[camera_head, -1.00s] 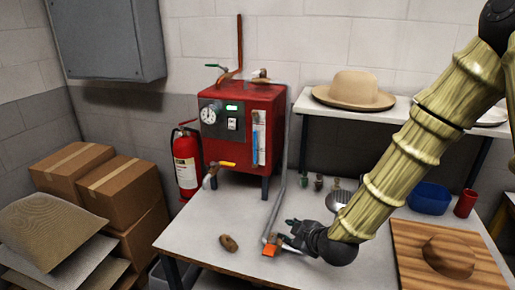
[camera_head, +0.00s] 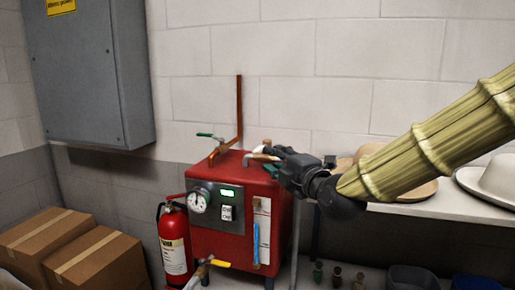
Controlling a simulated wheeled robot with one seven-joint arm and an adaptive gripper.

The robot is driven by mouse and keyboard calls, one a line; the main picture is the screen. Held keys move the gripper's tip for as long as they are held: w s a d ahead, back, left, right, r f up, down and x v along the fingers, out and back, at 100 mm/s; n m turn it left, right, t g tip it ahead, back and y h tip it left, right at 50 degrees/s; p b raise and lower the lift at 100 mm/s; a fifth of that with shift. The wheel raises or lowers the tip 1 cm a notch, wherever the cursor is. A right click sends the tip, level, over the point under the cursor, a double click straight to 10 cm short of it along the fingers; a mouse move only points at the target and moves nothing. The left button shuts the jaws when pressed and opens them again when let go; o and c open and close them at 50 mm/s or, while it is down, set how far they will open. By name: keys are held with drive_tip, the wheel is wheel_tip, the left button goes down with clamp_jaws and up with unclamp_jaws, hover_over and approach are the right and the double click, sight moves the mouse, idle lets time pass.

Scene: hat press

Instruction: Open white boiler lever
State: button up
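The red boiler (camera_head: 218,237) stands left of centre, with a round gauge and a small lit green display on its front. A small white lever (camera_head: 262,157) with a brass-coloured fitting sits on top, towards its right side. My gripper (camera_head: 271,161) reaches in from the right, with its fingers at the lever's right end. I cannot tell whether they touch the lever or how far they are open. The gripper hides part of the boiler's top right corner.
A green-handled valve (camera_head: 207,136) sits on the copper pipe at the boiler's top. A yellow-handled valve (camera_head: 216,263) is low in front. A fire extinguisher (camera_head: 175,246) stands left. A shelf with hats (camera_head: 401,185) lies right, below my arm.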

sight(261, 151)
drive_tip(key=shift+p+x, duration=1.7)
drive_tip(key=shift+x, duration=3.2)
drive_tip(key=shift+w, duration=0.1)
clamp_jaws()
